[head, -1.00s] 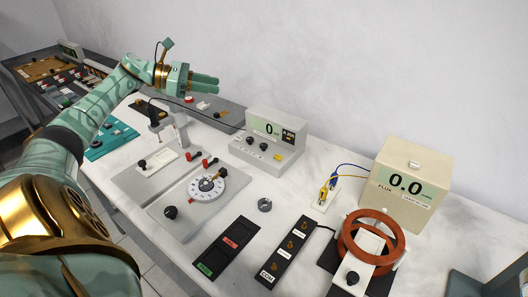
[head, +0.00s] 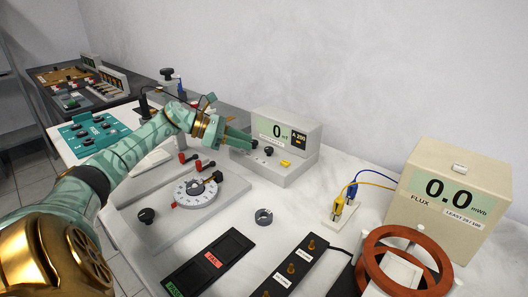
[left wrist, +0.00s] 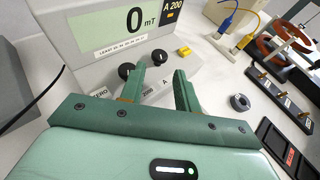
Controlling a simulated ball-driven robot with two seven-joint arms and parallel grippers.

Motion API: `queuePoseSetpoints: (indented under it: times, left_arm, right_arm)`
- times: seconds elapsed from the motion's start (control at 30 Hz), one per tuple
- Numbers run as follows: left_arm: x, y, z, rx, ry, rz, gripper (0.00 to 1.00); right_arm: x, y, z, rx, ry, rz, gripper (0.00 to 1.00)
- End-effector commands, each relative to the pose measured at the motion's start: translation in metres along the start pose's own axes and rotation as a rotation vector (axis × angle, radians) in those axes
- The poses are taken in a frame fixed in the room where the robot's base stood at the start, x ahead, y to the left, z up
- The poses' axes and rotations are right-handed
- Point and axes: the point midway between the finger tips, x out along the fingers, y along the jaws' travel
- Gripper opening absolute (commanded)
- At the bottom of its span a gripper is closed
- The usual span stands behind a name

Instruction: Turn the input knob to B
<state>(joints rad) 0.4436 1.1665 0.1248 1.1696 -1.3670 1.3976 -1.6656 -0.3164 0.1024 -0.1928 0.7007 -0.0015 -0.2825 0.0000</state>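The meter (head: 283,140) is a light box reading 0 mT with a small dark panel reading A 200. Two black knobs sit on its sloped front: one (left wrist: 126,71) at left and one (left wrist: 159,57) at right, beside a yellow button (left wrist: 184,51). Labels ZERO, 2000 and A show partly below them; which knob is the input one I cannot tell for sure. My left gripper (head: 251,140) is open and empty at the meter's front. In the left wrist view its fingers (left wrist: 160,75) point at the right knob, with the fingertips just short of it. My right gripper is not in view.
A dial plate (head: 196,191) and red and green pads (head: 210,259) lie in front. A metal ring (head: 264,217) lies on the table. The flux meter (head: 452,185) and a copper-coloured coil (head: 408,262) stand at right.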

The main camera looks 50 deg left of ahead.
Motion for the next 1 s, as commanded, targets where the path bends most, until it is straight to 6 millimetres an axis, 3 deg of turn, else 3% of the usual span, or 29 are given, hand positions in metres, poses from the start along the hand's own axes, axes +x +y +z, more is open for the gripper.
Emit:
queuePoseSetpoints:
  times: [0.1, 0.3, 0.67, 0.77, 1.0]
  left_arm:
    - [0.028, 0.001, -0.003, 0.0, -0.001, -0.001, 0.32]
    - [0.053, 0.0, -0.002, -0.001, 0.0, 0.0, 0.32]
    - [0.059, 0.0, 0.0, 0.001, 0.001, 0.001, 0.32]
    - [0.058, 0.0, 0.0, 0.0, 0.0, 0.0, 0.04]
    - [0.058, 0.0, 0.002, -0.002, 0.0, 0.007, 0.02]
  right_arm:
    - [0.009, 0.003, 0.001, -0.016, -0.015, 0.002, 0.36]
    - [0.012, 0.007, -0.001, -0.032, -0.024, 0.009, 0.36]
    - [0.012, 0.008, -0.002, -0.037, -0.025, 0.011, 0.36]
    - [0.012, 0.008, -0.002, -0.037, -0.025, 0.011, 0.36]
    - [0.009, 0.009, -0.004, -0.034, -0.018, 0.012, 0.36]
